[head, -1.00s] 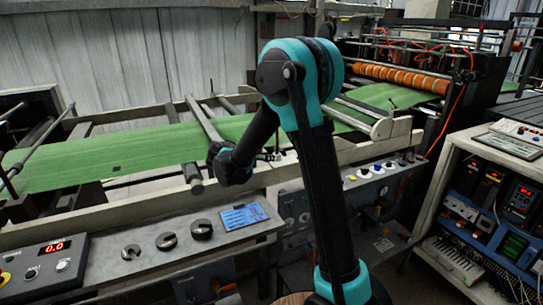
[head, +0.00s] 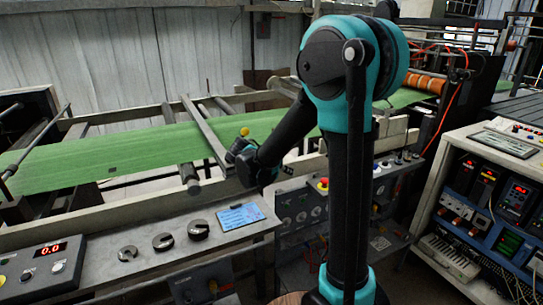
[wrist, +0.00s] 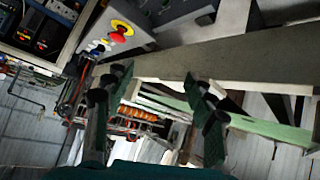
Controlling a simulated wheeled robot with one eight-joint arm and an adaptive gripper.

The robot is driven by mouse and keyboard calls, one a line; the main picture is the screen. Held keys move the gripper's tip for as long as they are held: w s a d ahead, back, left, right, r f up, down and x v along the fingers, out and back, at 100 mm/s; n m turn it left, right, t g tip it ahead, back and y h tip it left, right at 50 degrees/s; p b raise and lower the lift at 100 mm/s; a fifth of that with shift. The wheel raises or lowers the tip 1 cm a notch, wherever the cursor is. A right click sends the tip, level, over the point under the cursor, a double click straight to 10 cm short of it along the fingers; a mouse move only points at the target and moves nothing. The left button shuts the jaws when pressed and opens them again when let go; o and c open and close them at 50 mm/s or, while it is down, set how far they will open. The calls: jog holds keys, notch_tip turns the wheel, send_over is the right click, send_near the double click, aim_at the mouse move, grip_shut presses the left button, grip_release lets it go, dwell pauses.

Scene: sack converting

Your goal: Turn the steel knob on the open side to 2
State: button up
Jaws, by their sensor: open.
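A small round metallic knob (head: 27,277) sits on the dark control box (head: 68,280) at the lower left of the head view; its setting is too small to read. I cannot tell from the pictures which side is the open one. My gripper (head: 240,150) is by the green web, above and right of these and well apart from them. In the wrist view my gripper (wrist: 158,88) is open, with nothing between its fingers.
The green web (head: 90,161) runs behind across rollers and bars. A red stop button on yellow (wrist: 118,34) shows in the wrist view. An instrument rack (head: 480,205) stands at right.

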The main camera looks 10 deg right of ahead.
jog(key=s+d+f+n+g+y, duration=0.1)
jog(key=s+d+f+n+y, duration=0.2)
jog(key=s, duration=0.8)
jog(key=s+f+n+g+y, duration=0.1)
jog(key=s+f+n+y, duration=0.4)
jog(key=s, duration=0.5)
jog(key=w+d+r+n+t+y, duration=0.2)
jog(key=w+r+t, duration=0.2)
jog(key=w+r, duration=0.5)
jog(key=w+d+r+n+t+y, duration=0.1)
jog(key=w+r+t+y, duration=0.25)
jog(key=w, duration=0.95)
jog(key=shift+h, duration=0.45)
jog(key=x, duration=1.6)
jog(key=shift+w+a+r, duration=0.15)
jog(key=shift+w+a, duration=0.2)
jog(key=shift+c, duration=0.6)
